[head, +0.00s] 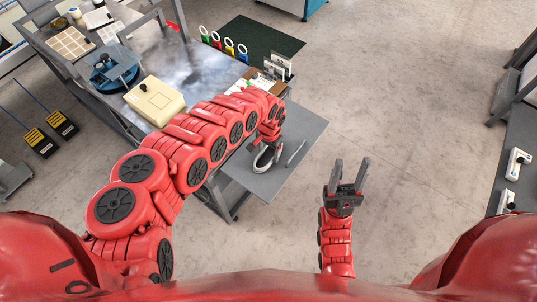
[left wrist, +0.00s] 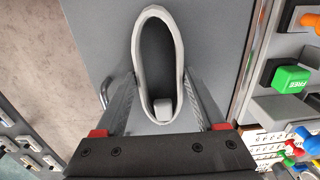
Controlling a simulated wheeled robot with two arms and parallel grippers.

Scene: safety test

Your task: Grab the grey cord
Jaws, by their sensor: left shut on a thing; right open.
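The grey cord (head: 261,160) is a pale loop at the grey side shelf of the bench. In the left wrist view the cord (left wrist: 178,45) is a long oval loop between the fingers, with a small light block inside its lower end. My left gripper (head: 268,146) is shut on the cord, one finger along each side of the loop. The left wrist view also shows the left gripper (left wrist: 160,78). In the head view its fingers are partly hidden by my arm. My right gripper (head: 347,172) is open and empty over the floor, right of the shelf.
The grey shelf (head: 283,178) carries a thin metal handle (head: 297,152). The bench holds a beige box (head: 155,101) and a blue device (head: 114,67). A green button (left wrist: 291,79) sits on a panel at right. Open floor lies right of the shelf.

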